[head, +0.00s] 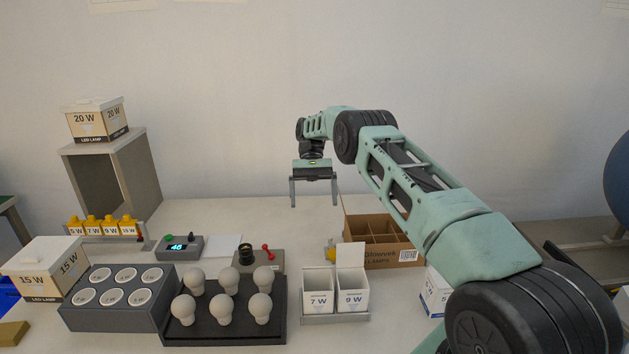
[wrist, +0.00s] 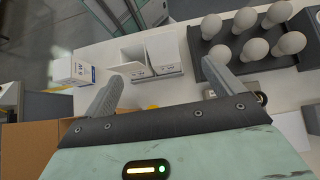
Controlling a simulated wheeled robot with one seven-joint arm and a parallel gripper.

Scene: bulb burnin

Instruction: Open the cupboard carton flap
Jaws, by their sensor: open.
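The 20 W LED lamp carton (head: 97,121) stands on top of the grey cupboard (head: 140,170) at the left in the head view. Its white top flap (head: 92,104) looks shut, lying flat over the box. My gripper (head: 314,204) is open and empty, pointing down above the middle of the table, well to the right of this carton and lower than it. In the wrist view my open gripper (wrist: 168,84) has nothing between its fingers. The 20 W carton and the cupboard are not seen in the wrist view.
A 15 W carton (head: 40,268) stands front left. A grey socket block (head: 112,312), a black bulb tray (head: 240,331), 7 W (head: 318,292) and 9 W (head: 353,291) boxes and a divided cardboard box (head: 382,258) occupy the table. Yellow-capped tags (head: 103,227) stand before the cupboard.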

